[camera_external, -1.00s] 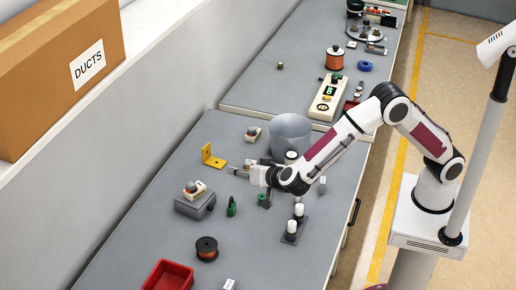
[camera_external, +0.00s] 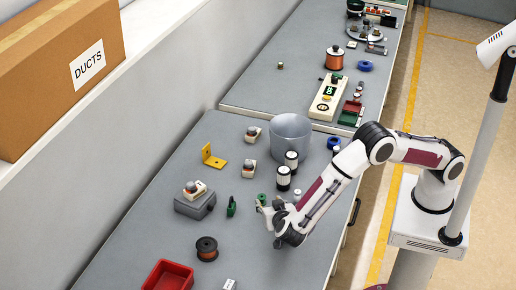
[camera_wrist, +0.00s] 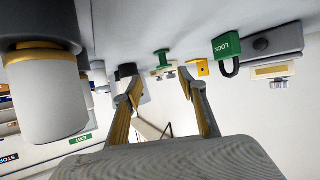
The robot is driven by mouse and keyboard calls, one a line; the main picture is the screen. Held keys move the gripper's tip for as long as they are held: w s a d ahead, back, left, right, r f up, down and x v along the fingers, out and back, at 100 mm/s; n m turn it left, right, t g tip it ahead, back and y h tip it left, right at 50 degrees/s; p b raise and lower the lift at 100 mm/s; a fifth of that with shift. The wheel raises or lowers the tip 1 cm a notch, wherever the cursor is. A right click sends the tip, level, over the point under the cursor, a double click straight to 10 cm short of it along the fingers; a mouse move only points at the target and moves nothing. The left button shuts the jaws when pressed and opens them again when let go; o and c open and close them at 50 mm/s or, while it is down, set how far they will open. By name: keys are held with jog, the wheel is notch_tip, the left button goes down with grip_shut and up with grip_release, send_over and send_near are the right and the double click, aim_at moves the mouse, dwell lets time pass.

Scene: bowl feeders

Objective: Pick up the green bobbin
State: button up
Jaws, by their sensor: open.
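The green bobbin (camera_external: 261,198) is small and stands on the grey bench, just beyond my gripper's tips in the external view. In the wrist view the green bobbin (camera_wrist: 162,58) shows as a spool with two flanges, ahead of and between the two fingers. My gripper (camera_wrist: 161,88) is open and empty, with its fingers spread to either side of the bobbin's line. In the external view my gripper (camera_external: 264,209) is low over the bench and partly hidden by my wrist. I cannot tell the exact gap between fingertips and bobbin.
A green padlock (camera_external: 231,206) stands left of the bobbin. White-and-black cylinders (camera_external: 283,178) and a grey bucket (camera_external: 290,133) stand behind. A large white cylinder (camera_wrist: 45,95) is close at left in the wrist view.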

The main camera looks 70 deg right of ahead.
aim_at(262, 198)
jog(key=shift+d, duration=0.1)
jog(key=shift+x, duration=1.25)
jog(key=shift+w+f, duration=0.1)
jog(key=shift+w+a+x, duration=0.1)
jog(key=shift+w+x, duration=0.05)
jog(key=shift+x, duration=1.1)
jog(key=shift+w+a+x, duration=0.15)
jog(key=shift+x, duration=1.1)
jog(key=c, duration=1)
